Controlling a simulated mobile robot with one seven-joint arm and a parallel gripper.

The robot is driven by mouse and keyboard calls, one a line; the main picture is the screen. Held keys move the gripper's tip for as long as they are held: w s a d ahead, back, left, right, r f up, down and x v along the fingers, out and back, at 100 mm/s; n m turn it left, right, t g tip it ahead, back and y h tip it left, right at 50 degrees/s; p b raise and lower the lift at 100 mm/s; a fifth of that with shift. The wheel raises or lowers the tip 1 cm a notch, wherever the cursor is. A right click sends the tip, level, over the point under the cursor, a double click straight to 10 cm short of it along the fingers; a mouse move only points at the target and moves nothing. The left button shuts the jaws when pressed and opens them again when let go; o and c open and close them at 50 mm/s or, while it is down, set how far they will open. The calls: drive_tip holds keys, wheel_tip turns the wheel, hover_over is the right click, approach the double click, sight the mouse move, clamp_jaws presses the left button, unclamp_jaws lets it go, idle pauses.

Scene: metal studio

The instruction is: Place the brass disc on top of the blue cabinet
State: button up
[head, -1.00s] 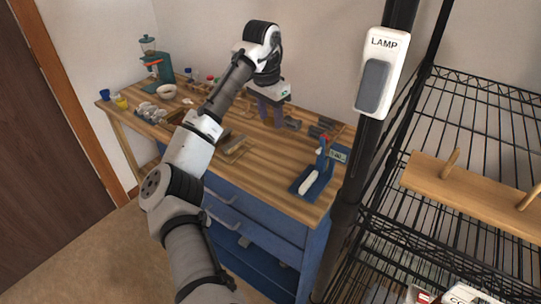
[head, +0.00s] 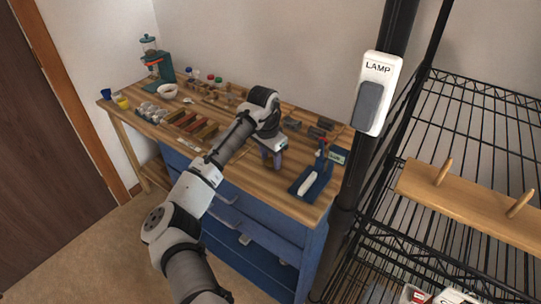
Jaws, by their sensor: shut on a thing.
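The blue cabinet (head: 311,248) is the blue drawer body under a long striped wooden worktop (head: 285,190), in the middle of the head view. My gripper (head: 271,165) points down low over the right half of the worktop, left of a blue stand. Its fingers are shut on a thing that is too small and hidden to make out. I cannot tell whether the fingertips touch the wood. I cannot pick out the brass disc anywhere in the view.
A blue stand with a white bar (head: 308,184) stands at the worktop's right end. Dark blocks (head: 317,132) lie behind it. Wooden trays (head: 196,126), a white bowl (head: 167,91) and a teal grinder (head: 158,66) are further left. A black post with a lamp switch (head: 376,95) rises at the right.

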sight(267, 165)
drive_tip(key=o, duration=1)
drive_tip(key=r+b, duration=0.1)
drive_tip(key=r, duration=0.7)
drive_tip(key=s+a+r+b, duration=0.1)
drive_tip(key=r, duration=0.3)
drive_tip(key=shift+b, duration=0.35)
